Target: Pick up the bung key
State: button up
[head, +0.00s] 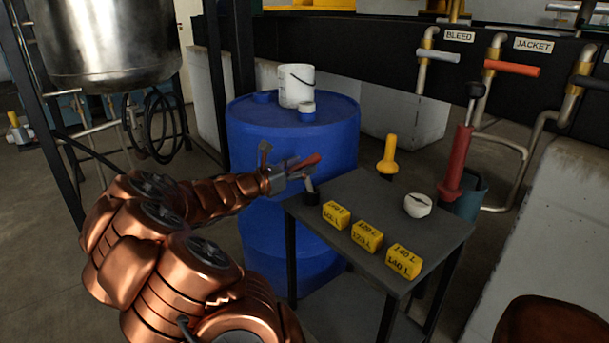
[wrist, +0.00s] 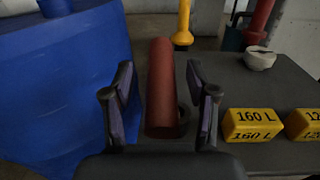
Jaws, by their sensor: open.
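A tool with a red handle, which I take to be the bung key (head: 306,161), is at the left corner of the dark table (head: 330,192). Its lower end is near a small dark round holder (head: 311,197); whether it sits in it I cannot tell. In the wrist view the red handle (wrist: 162,85) lies lengthwise between the fingers. My gripper (head: 288,170) is open, with one finger on each side of the handle. In the wrist view a gap shows between the handle and each finger (wrist: 160,92).
Several yellow blocks, one marked 160 L (wrist: 252,124), line the table's front. A yellow tool (head: 388,155), a white round pot (head: 418,205) and a red lever (head: 457,165) are farther right. A blue drum (head: 290,135) bearing a white bucket (head: 297,85) stands directly behind-left.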

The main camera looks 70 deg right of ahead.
jog(key=shift+s+d, duration=0.25)
jog(key=shift+d, duration=0.1)
grip_shut()
dwell(0.3)
